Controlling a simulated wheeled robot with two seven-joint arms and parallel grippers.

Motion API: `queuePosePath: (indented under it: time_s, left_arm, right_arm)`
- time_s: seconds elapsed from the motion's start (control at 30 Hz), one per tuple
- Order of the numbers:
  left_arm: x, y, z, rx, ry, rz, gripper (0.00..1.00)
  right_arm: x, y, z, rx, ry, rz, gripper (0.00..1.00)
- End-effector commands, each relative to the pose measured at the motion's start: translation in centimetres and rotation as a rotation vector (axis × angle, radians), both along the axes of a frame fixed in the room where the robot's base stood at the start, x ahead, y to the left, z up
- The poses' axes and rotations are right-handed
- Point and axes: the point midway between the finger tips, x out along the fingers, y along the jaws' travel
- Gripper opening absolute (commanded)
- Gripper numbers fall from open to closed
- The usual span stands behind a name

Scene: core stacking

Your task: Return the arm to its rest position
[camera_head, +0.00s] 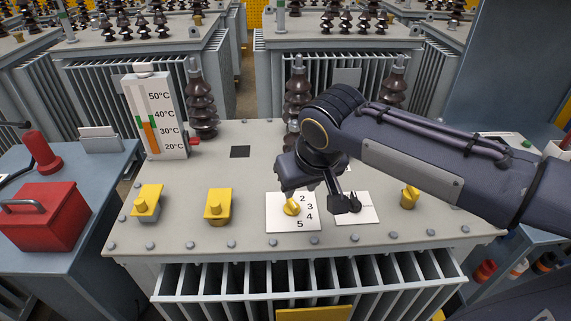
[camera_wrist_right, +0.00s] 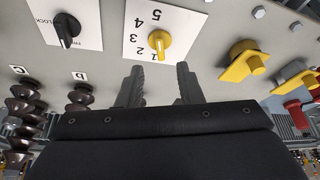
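My right arm (camera_head: 430,160) reaches in from the right over the grey transformer top. My right gripper (camera_head: 316,195) hangs above the numbered white plate (camera_head: 274,223) and the lever plate beside it. In the right wrist view, its two fingers (camera_wrist_right: 159,80) are apart with nothing between them. The yellow selector knob (camera_wrist_right: 158,43) on the numbered plate lies just beyond the fingertips, apart from them. The knob also shows in the head view (camera_head: 291,208). My left gripper is not in view.
A black lever (camera_wrist_right: 66,30) sits on a white plate right of the numbered one in the head view. Dark insulators (camera_head: 201,100) and a thermometer gauge (camera_head: 158,118) stand behind. Yellow valves (camera_head: 219,205) line the front. A red toolbox (camera_head: 42,217) sits on the left table.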

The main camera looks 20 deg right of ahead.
Motion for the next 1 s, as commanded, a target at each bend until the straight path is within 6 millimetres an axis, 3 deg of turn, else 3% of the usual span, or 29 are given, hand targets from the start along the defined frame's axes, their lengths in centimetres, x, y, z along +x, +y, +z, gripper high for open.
queuePosePath:
  time_s: [0.13,0.23,0.47,0.6,0.7,1.0]
  left_arm:
    - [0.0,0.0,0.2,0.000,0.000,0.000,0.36]
    - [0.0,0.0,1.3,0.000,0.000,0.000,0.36]
    - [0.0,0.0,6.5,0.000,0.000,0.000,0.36]
    - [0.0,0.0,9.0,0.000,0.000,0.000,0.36]
    - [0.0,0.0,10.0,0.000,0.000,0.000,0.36]
    - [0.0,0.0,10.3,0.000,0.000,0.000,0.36]
  right_arm:
    - [-0.2,-0.1,0.1,0.002,0.000,-0.001,0.33]
    - [-1.5,-0.8,0.8,0.019,0.004,-0.009,0.33]
    - [-8.9,-2.8,2.2,0.166,-0.002,-0.046,0.33]
    - [-12.8,-2.6,2.1,0.279,-0.033,-0.073,0.33]
    - [-14.4,-2.0,1.9,0.339,-0.058,-0.086,0.33]
    - [-15.5,-1.4,1.2,0.388,-0.080,-0.095,0.33]
